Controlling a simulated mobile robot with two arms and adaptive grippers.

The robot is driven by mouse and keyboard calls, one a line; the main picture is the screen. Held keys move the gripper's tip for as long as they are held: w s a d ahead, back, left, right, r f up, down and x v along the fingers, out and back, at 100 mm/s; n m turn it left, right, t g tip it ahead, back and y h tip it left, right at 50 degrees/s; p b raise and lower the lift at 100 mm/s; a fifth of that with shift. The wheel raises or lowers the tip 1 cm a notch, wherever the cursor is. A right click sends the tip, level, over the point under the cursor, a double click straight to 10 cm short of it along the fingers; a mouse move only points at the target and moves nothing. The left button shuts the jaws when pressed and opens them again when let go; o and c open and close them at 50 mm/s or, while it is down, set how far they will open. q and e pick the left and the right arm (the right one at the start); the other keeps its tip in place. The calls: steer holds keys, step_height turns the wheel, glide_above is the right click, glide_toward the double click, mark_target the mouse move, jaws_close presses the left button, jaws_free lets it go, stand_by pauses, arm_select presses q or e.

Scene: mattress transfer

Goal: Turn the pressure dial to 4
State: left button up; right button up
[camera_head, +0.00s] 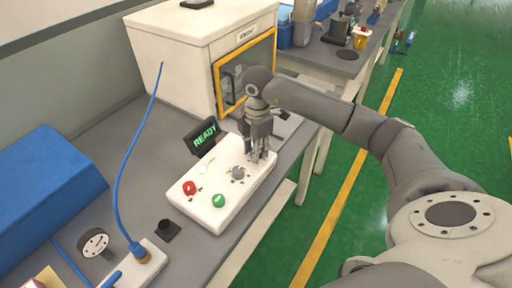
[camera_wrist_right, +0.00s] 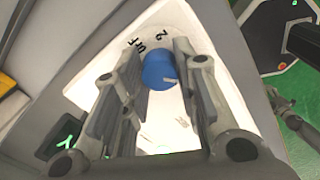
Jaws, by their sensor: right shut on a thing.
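The white control box (camera_head: 216,209) stands on the grey bench, with a red button (camera_head: 190,188), a green button (camera_head: 218,200) and a grey knob (camera_head: 238,173) on top. My right gripper (camera_head: 261,155) points down at the box's far end, and its fingers hide the dial in the head view. In the right wrist view, the blue dial knob (camera_wrist_right: 159,71) sits between the two fingers of my right gripper (camera_wrist_right: 160,88), which is shut on it. A pale mark shows on the knob, and black numerals, one a 2, are printed beside it. My left gripper is not in view.
A "READY" display (camera_head: 204,136) stands behind the box. A white machine with a yellow-framed window (camera_head: 245,70) is close behind my right gripper. A blue cable (camera_head: 120,185), a gauge (camera_head: 95,243) and a blue block (camera_head: 45,195) are to the left.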

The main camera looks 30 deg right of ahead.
steer(key=shift+w+r, duration=0.1)
steer(key=o, duration=1.1)
steer(key=shift+c, duration=0.2)
step_height(320, 180, up, 12)
steer(key=shift+s, duration=0.3)
